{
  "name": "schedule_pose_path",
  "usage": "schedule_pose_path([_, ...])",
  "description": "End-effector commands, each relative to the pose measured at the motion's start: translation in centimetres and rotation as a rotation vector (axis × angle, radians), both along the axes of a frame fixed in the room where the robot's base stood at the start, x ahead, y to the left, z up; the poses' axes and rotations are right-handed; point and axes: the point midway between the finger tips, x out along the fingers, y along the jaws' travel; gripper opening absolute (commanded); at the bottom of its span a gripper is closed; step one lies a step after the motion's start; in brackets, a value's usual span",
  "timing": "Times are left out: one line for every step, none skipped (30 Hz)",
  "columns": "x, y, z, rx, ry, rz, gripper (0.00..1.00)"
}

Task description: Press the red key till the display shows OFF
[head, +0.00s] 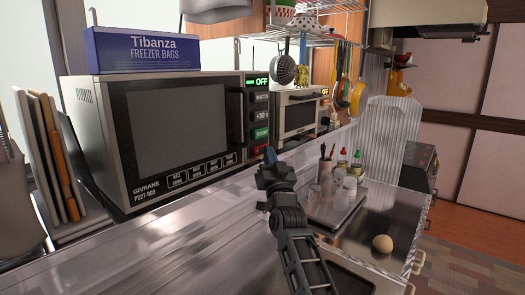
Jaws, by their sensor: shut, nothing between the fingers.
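A large silver and black appliance (150,135) marked GIVRANE stands on the steel counter at left. Its green display (261,81) reads OFF. Below it is a column of keys, with a green key above a small red key (258,158) at the bottom; the red key's lettering is too small to read. My gripper (270,155) is shut and empty, pointing up and away from the camera. In the picture its tip is just right of the red key. I cannot tell whether they touch.
A second, smaller silver appliance (299,112) stands to the right, with a display partly reading OFF. A box of freezer bags (143,52) lies on the large appliance. Boards lean at far left. Bottles, a utensil cup (325,172) and a round brown object (382,244) sit at right.

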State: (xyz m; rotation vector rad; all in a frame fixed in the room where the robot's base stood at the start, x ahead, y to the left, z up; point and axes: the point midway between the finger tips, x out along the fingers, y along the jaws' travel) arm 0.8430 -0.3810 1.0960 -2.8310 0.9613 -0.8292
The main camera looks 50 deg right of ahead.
Motion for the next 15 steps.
schedule_pose_path([-0.30, 0.03, 0.05, -0.001, 0.001, 0.000, 0.00])
schedule_pose_path([-0.46, 0.04, 0.06, -0.001, 0.001, 0.000, 0.00])
schedule_pose_path([-0.67, 0.06, 0.04, -0.001, 0.001, 0.000, 0.00])
schedule_pose_path([-0.82, 0.08, 0.02, 0.000, 0.001, 0.000, 0.00])
schedule_pose_path([-0.96, 0.09, 0.01, 0.000, 0.001, 0.000, 0.00])
schedule_pose_path([-1.11, 0.12, 0.01, 0.000, 0.000, 0.000, 0.00])
schedule_pose_path([-1.19, 0.13, 0.03, 0.000, 0.000, 0.001, 0.00])
schedule_pose_path([-1.24, 0.13, 0.05, 0.000, 0.000, 0.001, 0.00])
schedule_pose_path([-1.27, 0.14, 0.05, 0.000, -0.001, 0.001, 0.00])
schedule_pose_path([-1.28, 0.13, 0.05, 0.000, -0.001, 0.001, 0.00])
schedule_pose_path([-1.27, 0.13, 0.04, 0.000, -0.001, 0.001, 0.00])
schedule_pose_path([-1.26, 0.13, 0.05, 0.000, -0.001, 0.000, 0.00])
schedule_pose_path([-1.27, 0.12, 0.05, 0.000, -0.001, 0.000, 0.00])
schedule_pose_path([-1.27, 0.12, 0.05, 0.000, -0.001, 0.000, 0.00])
schedule_pose_path([-1.27, 0.12, 0.05, 0.000, -0.001, 0.000, 0.00])
